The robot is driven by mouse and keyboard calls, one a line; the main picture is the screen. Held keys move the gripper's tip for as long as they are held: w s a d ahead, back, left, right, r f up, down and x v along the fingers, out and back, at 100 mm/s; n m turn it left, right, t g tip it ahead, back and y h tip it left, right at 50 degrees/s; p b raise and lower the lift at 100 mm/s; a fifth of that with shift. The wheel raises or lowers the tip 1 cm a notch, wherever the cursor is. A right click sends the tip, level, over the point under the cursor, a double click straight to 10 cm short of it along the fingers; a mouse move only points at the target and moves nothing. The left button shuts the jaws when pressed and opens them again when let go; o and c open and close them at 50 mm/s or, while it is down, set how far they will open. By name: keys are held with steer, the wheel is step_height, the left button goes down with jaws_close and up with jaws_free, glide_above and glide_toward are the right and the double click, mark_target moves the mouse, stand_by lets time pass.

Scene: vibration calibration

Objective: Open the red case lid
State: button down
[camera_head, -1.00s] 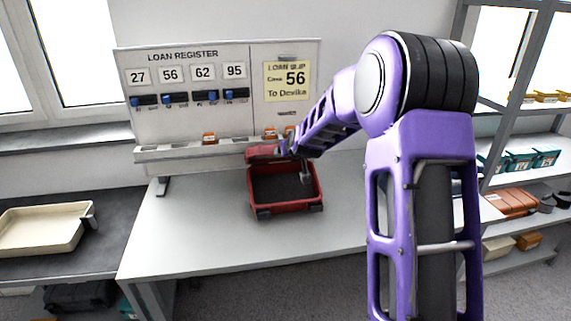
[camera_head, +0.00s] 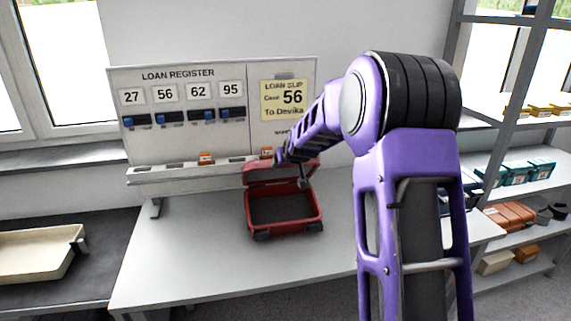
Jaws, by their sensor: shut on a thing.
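The red case (camera_head: 283,211) stands on the grey table, its dark inside showing and empty as far as I can see. Its red lid (camera_head: 258,175) is raised at the back of the case, leaning toward the loan register board. My gripper (camera_head: 303,183) is at the lid's right part, over the back of the case. It is shut on the lid, though the fingertips are small and partly hidden by my purple arm. The case body sits flat on the table.
The loan register board (camera_head: 190,143) with a ledge stands close behind the case. A cream tray (camera_head: 35,256) lies on the dark bench at left. Shelves (camera_head: 535,175) with boxes stand at right. The table (camera_head: 180,265) is clear left of the case.

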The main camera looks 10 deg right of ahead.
steer(key=shift+w+d+r, duration=0.1)
steer(key=shift+r, duration=0.15)
steer(key=shift+c, duration=1.6)
jaws_free()
steer(key=o, duration=0.3)
steer(key=shift+f, duration=0.15)
steer(key=b+v, duration=0.1)
steer(key=v, duration=1.6)
steer(key=shift+s+b, duration=0.25)
steer(key=shift+b, duration=0.05)
